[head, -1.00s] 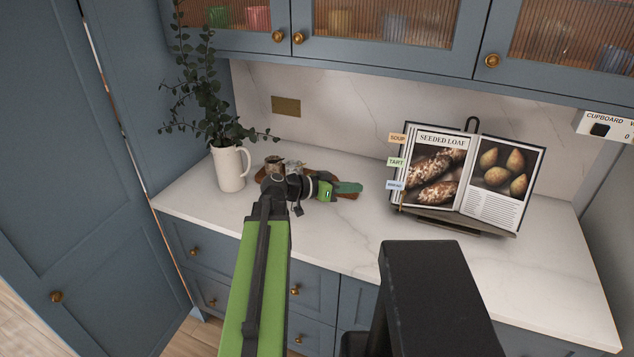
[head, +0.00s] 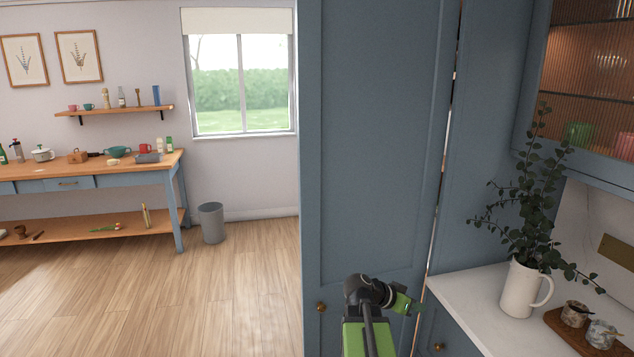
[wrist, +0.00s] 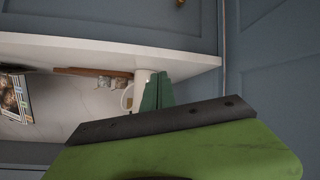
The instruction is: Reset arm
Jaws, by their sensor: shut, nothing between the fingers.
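My gripper (head: 412,304) is at the lower middle of the head view, in front of the blue cupboard door and beside the left end of the white counter (head: 462,283). It is shut and empty. In the wrist view its green fingers (wrist: 157,92) show closed together, with the counter behind them. My green and black arm reaches up from the bottom edge of the head view.
A white jug (head: 520,289) with leafy stems stands on the counter by a wooden board (head: 560,325) with small pots. A tall blue door (head: 375,140) is close ahead. At left are a wooden workbench (head: 80,180), a grey bin (head: 212,222) and open floor.

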